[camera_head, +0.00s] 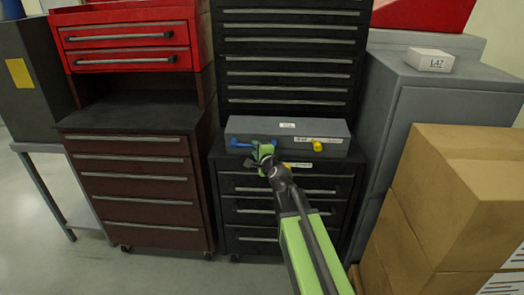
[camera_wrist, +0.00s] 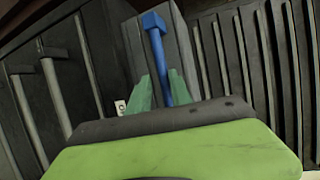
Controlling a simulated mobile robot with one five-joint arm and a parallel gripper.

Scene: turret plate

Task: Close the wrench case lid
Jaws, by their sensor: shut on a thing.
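The grey wrench case (camera_head: 325,128) sits on top of a low black drawer cabinet. It looks like one long block; I cannot tell whether its lid is fully down. A blue handle (camera_head: 240,144) shows at its front left and a yellow knob (camera_head: 317,146) at its front right. My gripper (camera_head: 263,153) is at the front left of the case. In the wrist view, the blue handle (camera_wrist: 158,55) runs between my green fingertips (camera_wrist: 158,90), which are shut on it. The grey case (camera_wrist: 182,55) shows behind it.
A tall black drawer unit (camera_head: 290,60) stands right behind the case. A brown drawer cabinet (camera_head: 135,185) is at the left and a grey cabinet (camera_head: 420,95) at the right. Cardboard boxes (camera_head: 430,215) stand close to the right of my arm. Floor shows at lower left.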

